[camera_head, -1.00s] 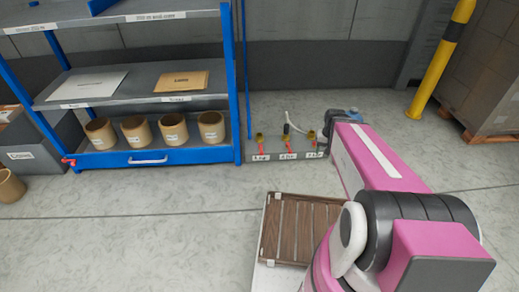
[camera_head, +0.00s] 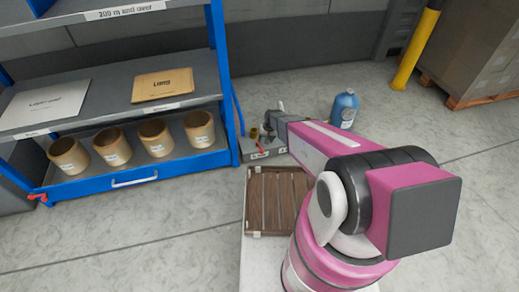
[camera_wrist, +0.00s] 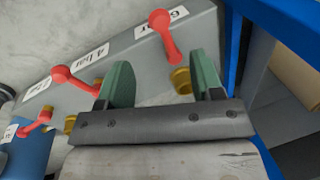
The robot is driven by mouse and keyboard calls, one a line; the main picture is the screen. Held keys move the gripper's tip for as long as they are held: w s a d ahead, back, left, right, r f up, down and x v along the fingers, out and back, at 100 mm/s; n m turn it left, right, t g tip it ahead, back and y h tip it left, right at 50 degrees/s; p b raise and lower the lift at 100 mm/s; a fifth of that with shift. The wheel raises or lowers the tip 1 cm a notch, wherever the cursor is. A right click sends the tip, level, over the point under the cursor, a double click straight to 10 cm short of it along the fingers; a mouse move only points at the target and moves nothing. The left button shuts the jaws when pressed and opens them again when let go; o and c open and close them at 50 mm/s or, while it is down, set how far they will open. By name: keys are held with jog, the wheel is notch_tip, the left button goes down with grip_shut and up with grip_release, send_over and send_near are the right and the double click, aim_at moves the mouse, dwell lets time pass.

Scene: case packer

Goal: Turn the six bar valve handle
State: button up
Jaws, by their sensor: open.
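My gripper (camera_wrist: 161,60) has two green fingers, apart, one on each side of this lever and fitting. I see no clear contact. The 4 bar handle (camera_wrist: 66,75), also red, lies to the left, its end close to the left finger. A third red handle (camera_wrist: 35,124) is further left. In the head view, my arm hides most of the grey valve block (camera_head: 250,151).
A blue shelf rack (camera_head: 222,70) stands left of the valve block; its upright (camera_wrist: 236,60) is close on the right in the wrist view. A blue bottle (camera_head: 343,110) stands on the floor to the right. A brown slatted tray (camera_head: 249,205) lies in front.

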aim_at(262, 150)
jog(key=f, duration=0.3)
jog(key=a+f, duration=0.1)
jog(key=f, duration=0.2)
jog(key=a+f, duration=0.1)
jog(key=f, duration=0.3)
jog(key=shift+s, duration=0.1)
jog(key=shift+c, duration=0.2)
grip_shut()
jog(key=w+d+n, duration=0.2)
jog(key=n, duration=0.2)
jog(key=w+d+n+g+h, duration=0.1)
jog(key=w+d+n, duration=0.1)
jog(key=n, duration=0.3)
jog(key=w+d+n+g, duration=0.1)
jog(key=w+d+n, duration=0.1)
jog(key=w+n, duration=0.2)
jog(key=shift+w+d+n+h, duration=0.1)
jog(key=shift+d+n+h, duration=0.05)
jog(key=shift+n+h, duration=0.15)
jog(key=shift+w+n+h, duration=0.4)
jog(key=shift+w+n, duration=1.2)
jog(key=shift+n, duration=0.6)
jog(key=shift+a, duration=0.2)
